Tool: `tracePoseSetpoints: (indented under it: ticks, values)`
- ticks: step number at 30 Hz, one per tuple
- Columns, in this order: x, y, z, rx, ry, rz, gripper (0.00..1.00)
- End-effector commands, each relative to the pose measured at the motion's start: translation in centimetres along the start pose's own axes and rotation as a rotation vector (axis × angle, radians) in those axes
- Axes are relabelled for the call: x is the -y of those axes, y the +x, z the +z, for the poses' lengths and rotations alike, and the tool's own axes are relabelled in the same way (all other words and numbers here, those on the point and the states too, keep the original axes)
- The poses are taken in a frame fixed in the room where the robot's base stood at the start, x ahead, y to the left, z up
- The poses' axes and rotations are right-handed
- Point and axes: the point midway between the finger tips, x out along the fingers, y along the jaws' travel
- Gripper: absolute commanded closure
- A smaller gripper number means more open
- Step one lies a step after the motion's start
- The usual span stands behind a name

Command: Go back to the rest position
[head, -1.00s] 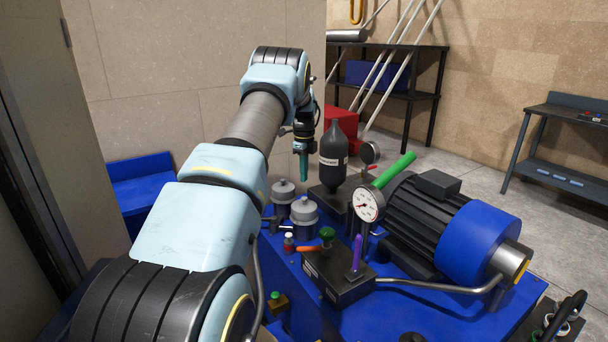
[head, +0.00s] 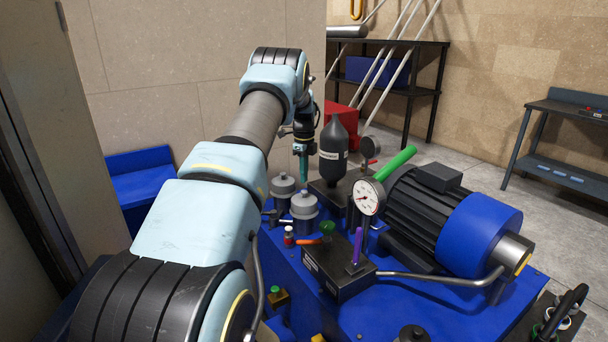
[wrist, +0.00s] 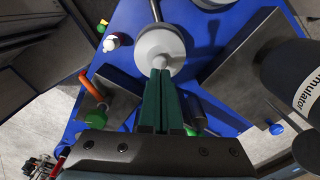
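My gripper (head: 303,178) hangs fingers-down at the end of my arm, above the far left part of the blue hydraulic unit (head: 378,318). In the wrist view its two green fingers (wrist: 161,78) lie side by side with no visible gap, and nothing shows between them. A grey capped cylinder (wrist: 160,47) lies beyond the fingertips in that view. I cannot tell how far below the tips it is.
A black accumulator bottle (head: 334,152) stands just right of my gripper. A pressure gauge (head: 366,197), a green-handled lever (head: 396,163) and a motor (head: 440,210) are further right. A purple lever (head: 357,246) stands on the black block. A wall is behind.

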Motion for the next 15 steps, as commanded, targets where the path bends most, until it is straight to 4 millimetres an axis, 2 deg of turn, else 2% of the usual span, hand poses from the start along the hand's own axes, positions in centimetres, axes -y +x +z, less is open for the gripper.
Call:
tracePoseSetpoints:
  ticks: [15]
  values:
    - [0.0, 1.6, 0.0, 0.000, 0.000, -0.001, 1.00]
